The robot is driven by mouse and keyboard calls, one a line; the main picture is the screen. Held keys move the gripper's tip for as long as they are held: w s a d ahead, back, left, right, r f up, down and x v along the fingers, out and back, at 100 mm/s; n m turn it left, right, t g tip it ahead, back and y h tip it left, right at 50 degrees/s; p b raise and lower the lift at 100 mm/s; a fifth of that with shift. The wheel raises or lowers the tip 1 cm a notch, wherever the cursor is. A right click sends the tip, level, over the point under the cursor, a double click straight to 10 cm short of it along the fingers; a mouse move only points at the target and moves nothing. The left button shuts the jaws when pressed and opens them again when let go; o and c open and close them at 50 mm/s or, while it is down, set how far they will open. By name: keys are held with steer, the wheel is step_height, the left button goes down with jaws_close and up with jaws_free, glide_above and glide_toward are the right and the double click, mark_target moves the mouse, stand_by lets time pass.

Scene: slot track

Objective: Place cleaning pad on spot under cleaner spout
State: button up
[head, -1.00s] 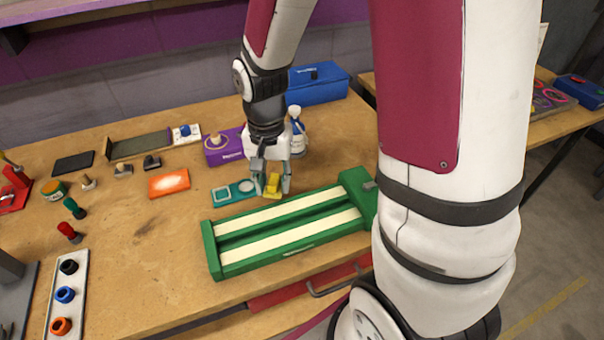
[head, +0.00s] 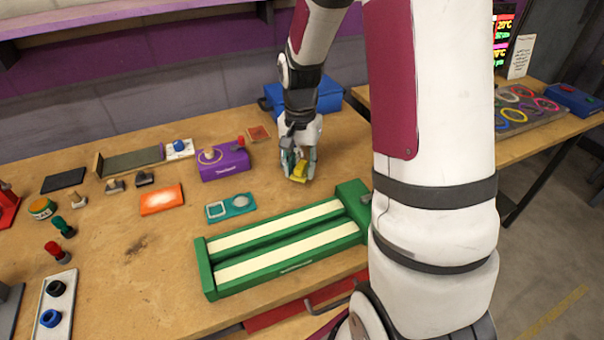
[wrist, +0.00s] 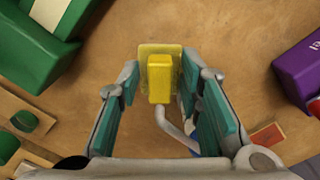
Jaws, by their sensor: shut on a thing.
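The yellow cleaning pad (head: 299,172) is a small block on a thin translucent sheet. My gripper (head: 301,168) is shut on it, over the right part of the bench, behind the green slot track. In the wrist view the pad (wrist: 160,77) is between the teal-padded fingers of my gripper (wrist: 159,78). I cannot tell whether the pad touches the bench. The cleaner bottle is hidden behind my gripper in the head view. A pale curved piece in the wrist view may be part of it, but I cannot tell. The spot under the spout is not clearly visible.
The green slot track (head: 283,267) lies in front. A teal tray (head: 216,218) and purple box (head: 222,162) are to the left. A blue toolbox (head: 330,95) stands at the back. The bench right of my gripper is clear.

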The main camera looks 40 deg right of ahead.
mark_target(302, 175)
steer(key=shift+w+d+f, duration=0.15)
steer(key=shift+w+d, duration=0.1)
steer(key=shift+d, duration=0.2)
steer(key=shift+f, duration=1.65)
steer(key=shift+f, duration=0.2)
steer(key=o, duration=0.9)
steer(key=shift+o, duration=0.2)
steer(key=shift+r, duration=0.1)
